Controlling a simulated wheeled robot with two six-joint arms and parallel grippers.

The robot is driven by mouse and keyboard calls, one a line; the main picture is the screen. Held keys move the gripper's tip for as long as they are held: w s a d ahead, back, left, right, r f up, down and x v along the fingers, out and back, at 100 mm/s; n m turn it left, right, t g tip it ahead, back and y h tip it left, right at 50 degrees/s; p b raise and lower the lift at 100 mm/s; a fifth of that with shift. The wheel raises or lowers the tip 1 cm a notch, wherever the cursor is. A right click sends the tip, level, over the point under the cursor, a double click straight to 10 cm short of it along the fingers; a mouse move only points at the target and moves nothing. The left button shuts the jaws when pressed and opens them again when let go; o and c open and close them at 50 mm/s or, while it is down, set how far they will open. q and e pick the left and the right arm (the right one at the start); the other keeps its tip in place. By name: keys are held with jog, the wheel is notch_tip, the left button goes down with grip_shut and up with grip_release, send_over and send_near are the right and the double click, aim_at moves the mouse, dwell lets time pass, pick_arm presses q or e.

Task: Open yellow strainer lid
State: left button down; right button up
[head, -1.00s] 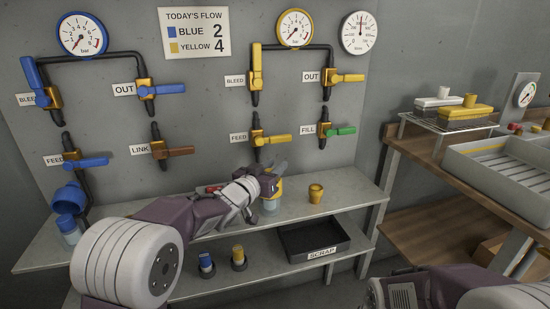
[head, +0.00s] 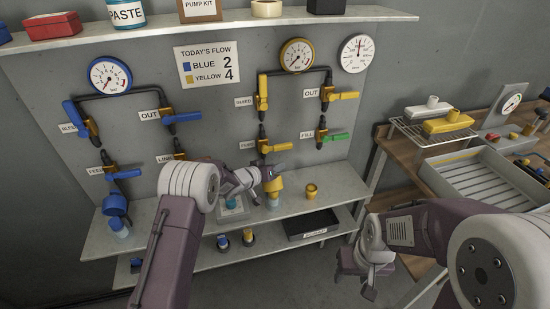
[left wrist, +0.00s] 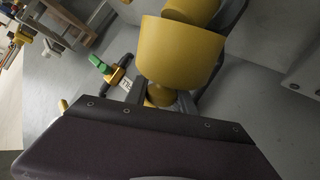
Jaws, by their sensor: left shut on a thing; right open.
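The yellow strainer (head: 274,186) stands on the upper shelf below the yellow feed valve, with a pale clear bowl (head: 273,200) under its yellow part. My left gripper (head: 270,174) is at its top. In the left wrist view a wide yellow cup-shaped part (left wrist: 180,52) fills the upper middle. There, my left gripper (left wrist: 164,100) is shut on a small yellow knob (left wrist: 158,95) next to that part. Whether the lid is lifted cannot be told. My right gripper (head: 358,276) is open and empty in front of the shelves.
A small yellow cup (head: 311,190) stands right of the strainer. A blue strainer (head: 116,207) is at the far left. A black scrap tray (head: 312,224) is on the lower shelf. A bench with a grey tray (head: 437,183) and wire rack (head: 412,133) stands right.

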dwell(0.3)
pick_arm(q)
jog(key=c, duration=1.1)
grip_release()
jog(key=shift+w, duration=0.1)
jog(key=v, duration=0.9)
jog(key=shift+p, duration=0.3)
